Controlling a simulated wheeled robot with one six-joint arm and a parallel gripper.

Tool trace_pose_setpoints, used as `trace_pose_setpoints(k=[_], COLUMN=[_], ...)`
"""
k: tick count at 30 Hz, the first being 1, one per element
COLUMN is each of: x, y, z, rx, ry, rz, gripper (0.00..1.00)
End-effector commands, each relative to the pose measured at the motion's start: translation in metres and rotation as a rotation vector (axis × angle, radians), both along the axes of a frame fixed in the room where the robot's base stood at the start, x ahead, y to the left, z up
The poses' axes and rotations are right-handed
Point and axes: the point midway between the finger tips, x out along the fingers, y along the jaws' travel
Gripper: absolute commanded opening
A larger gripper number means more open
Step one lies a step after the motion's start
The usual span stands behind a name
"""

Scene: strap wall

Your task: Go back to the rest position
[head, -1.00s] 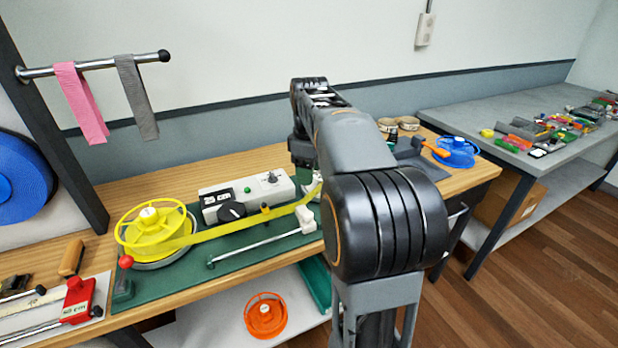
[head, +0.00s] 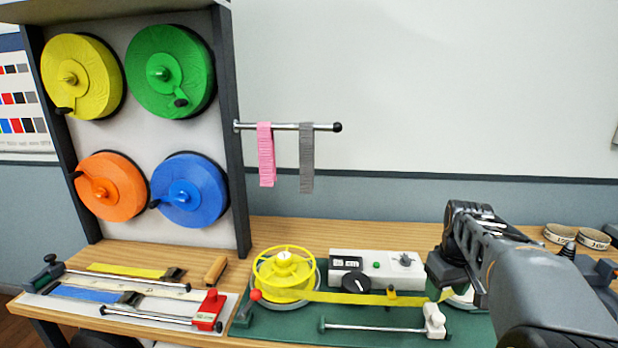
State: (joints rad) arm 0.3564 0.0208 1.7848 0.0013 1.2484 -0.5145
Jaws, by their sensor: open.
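My arm comes in from the lower right in the head view, and my gripper (head: 446,284) is at its end, over the right part of the green winding board (head: 375,337). It is open, and its fingers are small and partly hidden by the arm. On the board, a yellow spool (head: 284,268) sits at the left, and a yellow strap (head: 345,298) runs right from it toward my gripper. I see no strap held, but the spot behind the gripper is hidden.
A grey and white control box (head: 395,265) stands behind the strap. A wall rack holds yellow, green, orange (head: 112,187) and blue (head: 190,190) rolls. Pink (head: 266,155) and grey (head: 306,158) straps hang on a rod. A cutting jig (head: 207,311) lies left. Two tape rolls (head: 592,237) stand right.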

Motion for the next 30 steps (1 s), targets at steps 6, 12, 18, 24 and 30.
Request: trace_pose_setpoints(k=[6,12,18,24,30], x=[-0.058,-0.111,-0.127,-0.127,-0.127], y=[0.07,0.116,0.136,0.137,0.137], z=[-0.007,-0.011,0.004,0.006,0.006], rx=[0.025,0.054,0.063,0.064,0.064], ry=[-0.115,-0.183,-0.226,-0.23,-0.23], rz=[-0.245,-0.239,-0.161,-0.156,-0.156], gripper=[0.57,0.57,0.57,0.57,0.57])
